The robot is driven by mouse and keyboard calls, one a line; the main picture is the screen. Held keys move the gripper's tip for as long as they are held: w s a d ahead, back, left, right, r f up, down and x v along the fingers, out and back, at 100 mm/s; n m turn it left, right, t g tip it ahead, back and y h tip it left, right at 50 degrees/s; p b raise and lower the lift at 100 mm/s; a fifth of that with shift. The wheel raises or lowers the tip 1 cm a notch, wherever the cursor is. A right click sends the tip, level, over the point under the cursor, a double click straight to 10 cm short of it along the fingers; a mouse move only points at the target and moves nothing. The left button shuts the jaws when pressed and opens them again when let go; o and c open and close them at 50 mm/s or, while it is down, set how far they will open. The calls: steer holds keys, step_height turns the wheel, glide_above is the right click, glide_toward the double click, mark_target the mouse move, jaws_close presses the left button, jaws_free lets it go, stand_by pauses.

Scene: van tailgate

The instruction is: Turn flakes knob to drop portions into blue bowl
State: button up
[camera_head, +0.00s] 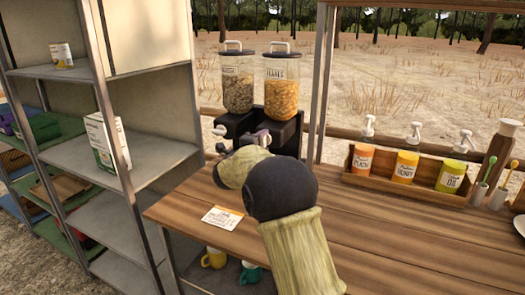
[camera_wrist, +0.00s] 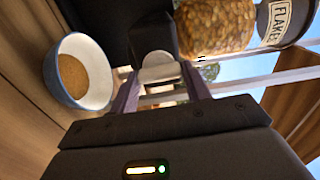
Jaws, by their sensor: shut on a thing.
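The flakes dispenser (camera_head: 281,92), a clear canister of golden flakes with a white-handled lid, stands on the right of a black double stand. Its label also shows in the wrist view (camera_wrist: 282,18). The pale flakes knob (camera_wrist: 158,68) sits between the fingers of my gripper (camera_wrist: 160,88), which is shut on it. The blue bowl (camera_wrist: 78,72), blue outside and white inside, stands beside the knob in the wrist view with brown contents in it. In the head view my arm hides the bowl and most of the knob.
A second dispenser (camera_head: 238,82) stands left of the flakes. A written card (camera_head: 222,218) lies on the wooden counter (camera_head: 390,235). A wooden rack (camera_head: 433,185) of pump bottles stands right. Metal shelves (camera_head: 150,155) stand left. The right counter front is clear.

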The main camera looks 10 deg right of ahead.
stand_by(0.4)
steer(key=o, duration=1)
steer(key=shift+c, duration=0.2)
steer(key=shift+a, duration=0.1)
steer(key=v, duration=1.7)
steer(key=shift+s, duration=0.2)
steer(key=shift+w, duration=0.1)
steer(key=shift+c, duration=0.2)
